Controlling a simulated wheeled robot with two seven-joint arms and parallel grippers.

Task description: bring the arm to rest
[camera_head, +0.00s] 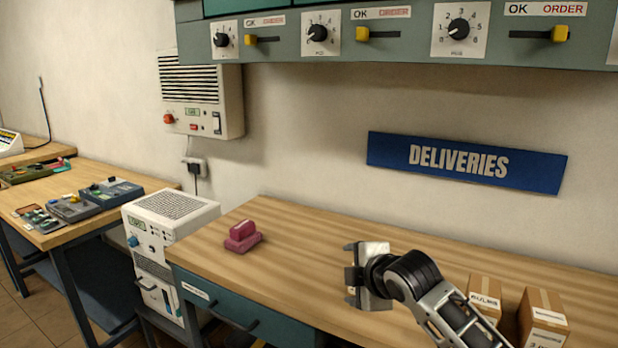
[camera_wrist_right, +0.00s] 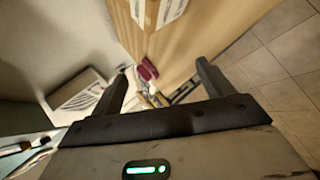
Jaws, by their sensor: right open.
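My right gripper (camera_head: 351,272) is above the wooden bench (camera_head: 300,235), its arm coming in from the lower right in the head view. Its two fingers are spread apart with nothing between them. In the right wrist view the open gripper (camera_wrist_right: 162,80) shows both dark fingers, with the bench and floor beyond. My left gripper is in neither view.
A dark pink object (camera_head: 243,236) lies on the bench to the gripper's left. Two cardboard boxes (camera_head: 542,318) (camera_head: 485,294) stand at the right, near my forearm. A shelf with knobs and yellow sliders (camera_head: 400,38) hangs above. The bench middle is clear.

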